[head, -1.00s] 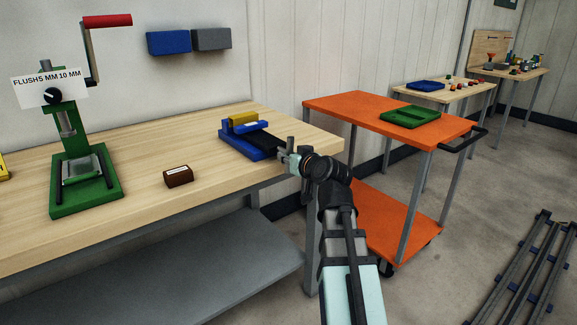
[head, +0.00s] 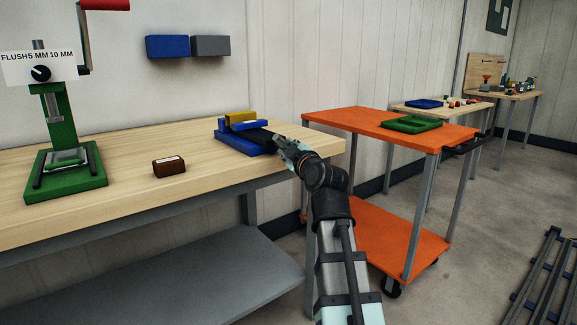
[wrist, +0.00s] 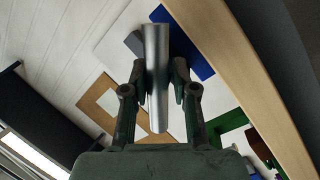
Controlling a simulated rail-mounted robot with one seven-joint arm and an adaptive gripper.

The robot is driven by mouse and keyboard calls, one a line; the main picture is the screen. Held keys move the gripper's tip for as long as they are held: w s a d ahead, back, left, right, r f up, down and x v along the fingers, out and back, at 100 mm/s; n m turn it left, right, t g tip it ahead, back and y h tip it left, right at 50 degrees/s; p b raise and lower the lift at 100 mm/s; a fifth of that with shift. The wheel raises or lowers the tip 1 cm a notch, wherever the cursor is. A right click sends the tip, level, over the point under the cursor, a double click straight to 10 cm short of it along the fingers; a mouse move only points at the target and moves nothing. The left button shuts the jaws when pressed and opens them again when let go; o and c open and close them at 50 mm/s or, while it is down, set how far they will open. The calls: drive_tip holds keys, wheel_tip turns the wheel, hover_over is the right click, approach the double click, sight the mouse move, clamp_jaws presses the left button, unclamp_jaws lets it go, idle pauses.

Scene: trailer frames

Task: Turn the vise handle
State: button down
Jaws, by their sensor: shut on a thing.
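The blue vise (head: 232,140) sits on the right end of the wooden bench, with a yellow block (head: 240,117) at its top. My gripper (head: 284,146) is at the vise's right end, near the bench edge. In the wrist view a smooth silver bar, the vise handle (wrist: 157,80), runs between the two fingers of my gripper (wrist: 158,72), which are shut on it. The handle's near end sticks out towards the wrist camera. In the head view the handle is hard to make out behind the fingers.
The wooden bench (head: 120,212) also holds a green press (head: 62,135) and a small brown block (head: 169,167). An orange cart (head: 350,122) with a green tray (head: 411,124) stands close on the right. Blue and grey boxes (head: 167,46) hang on the wall.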

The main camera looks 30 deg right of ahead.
drive_tip(key=n+b, duration=0.1)
drive_tip(key=b, duration=0.1)
drive_tip(key=n+t+b, duration=0.1)
drive_tip(key=n+b, duration=0.1)
drive_tip(key=b, duration=0.1)
drive_tip(key=n+b, duration=0.1)
drive_tip(key=b, duration=0.1)
drive_tip(key=shift+w+d+f+n+b, duration=0.2)
drive_tip(key=shift+f+n+b, duration=0.1)
drive_tip(key=shift+b, duration=0.1)
drive_tip(key=n+b, duration=0.2)
drive_tip(key=b, duration=0.1)
drive_tip(key=shift+s+r+t, duration=0.1)
drive_tip(key=shift+r+t, duration=0.1)
drive_tip(key=shift+t, duration=0.2)
drive_tip(key=shift+r+n+y+b, duration=0.2)
drive_tip(key=shift+n+y+b, duration=0.25)
drive_tip(key=shift+b, duration=0.4)
drive_tip(key=shift+r, duration=0.1)
drive_tip(key=c, duration=0.9)
unclamp_jaws()
drive_tip(key=shift+s, duration=0.1)
